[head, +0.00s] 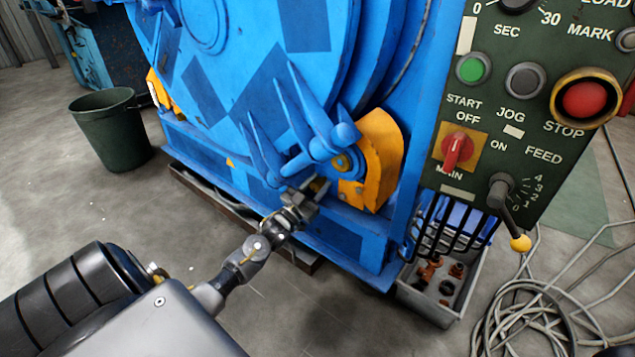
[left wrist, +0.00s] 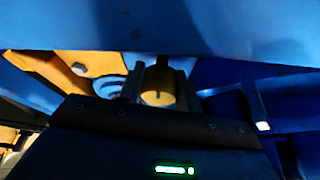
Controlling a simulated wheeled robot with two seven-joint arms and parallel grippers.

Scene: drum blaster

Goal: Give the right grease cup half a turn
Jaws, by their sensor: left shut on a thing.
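The right grease cup shows in the left wrist view as a small brass-yellow piece (left wrist: 158,98) between my two dark fingers. In the head view the fingers and the blue spiked part above hide most of the cup. My right gripper is not in view.
A green control panel (head: 515,133) with a yellow-knobbed lever stands right of the bracket. Below it is a grey crate (head: 425,305) of small parts. Coiled cable (head: 530,310) lies at right. A dark green bin (head: 112,130) stands at left. The floor in front is clear.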

